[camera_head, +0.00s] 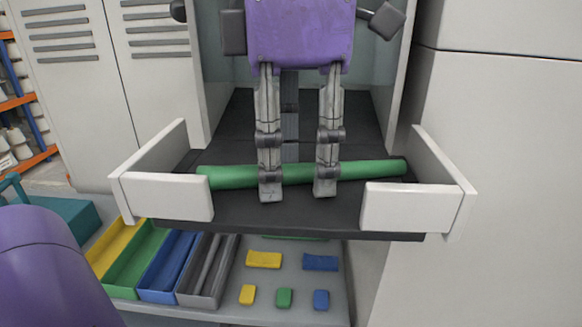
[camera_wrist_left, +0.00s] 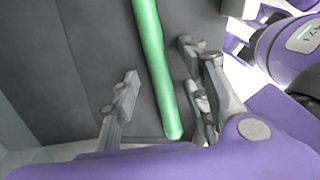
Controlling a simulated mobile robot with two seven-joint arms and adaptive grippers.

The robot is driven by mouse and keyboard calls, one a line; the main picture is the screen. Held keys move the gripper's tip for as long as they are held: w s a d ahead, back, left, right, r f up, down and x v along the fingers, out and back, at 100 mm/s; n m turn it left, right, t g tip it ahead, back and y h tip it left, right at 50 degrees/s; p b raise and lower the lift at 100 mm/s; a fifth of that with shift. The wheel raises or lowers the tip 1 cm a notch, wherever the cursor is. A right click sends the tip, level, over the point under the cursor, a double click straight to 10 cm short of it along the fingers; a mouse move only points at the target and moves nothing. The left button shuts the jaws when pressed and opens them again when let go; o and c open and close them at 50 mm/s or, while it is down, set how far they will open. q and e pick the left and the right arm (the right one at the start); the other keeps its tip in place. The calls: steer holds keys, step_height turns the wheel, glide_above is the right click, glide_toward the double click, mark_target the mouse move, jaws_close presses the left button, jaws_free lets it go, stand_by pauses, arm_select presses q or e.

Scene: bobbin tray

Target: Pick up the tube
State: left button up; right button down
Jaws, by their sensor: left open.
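A long green tube (camera_head: 232,177) lies across a dark pull-out tray (camera_head: 300,215) with white corner walls. My left gripper (camera_head: 295,178) reaches down over the middle of the tube. Two of its grey fingers pass in front of the tube in the head view. A third finger shows partly behind, its tip hidden by the tube. In the left wrist view the tube (camera_wrist_left: 155,60) runs between the single finger on the left and the two on the right, closer to the two. The left gripper (camera_wrist_left: 160,85) is open. My right gripper is not in view.
White walls (camera_head: 163,197) stand at the tray's front corners, with a cabinet frame behind. Below is a grey surface with coloured bins (camera_head: 150,262) and several small blocks (camera_head: 263,260). A tall white cabinet (camera_head: 510,170) stands close on the right.

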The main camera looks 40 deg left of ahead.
arm_select(q)
jaws_close()
steer(key=shift+r, duration=0.1)
stand_by(0.3)
steer(key=shift+r, duration=0.2)
step_height(320, 180, up, 2)
steer(key=shift+w, duration=0.1)
steer(key=s+a+r, duration=0.3)
steer(key=s+r, duration=0.7)
steer(key=s, duration=0.4)
steer(key=shift+r, duration=0.2)
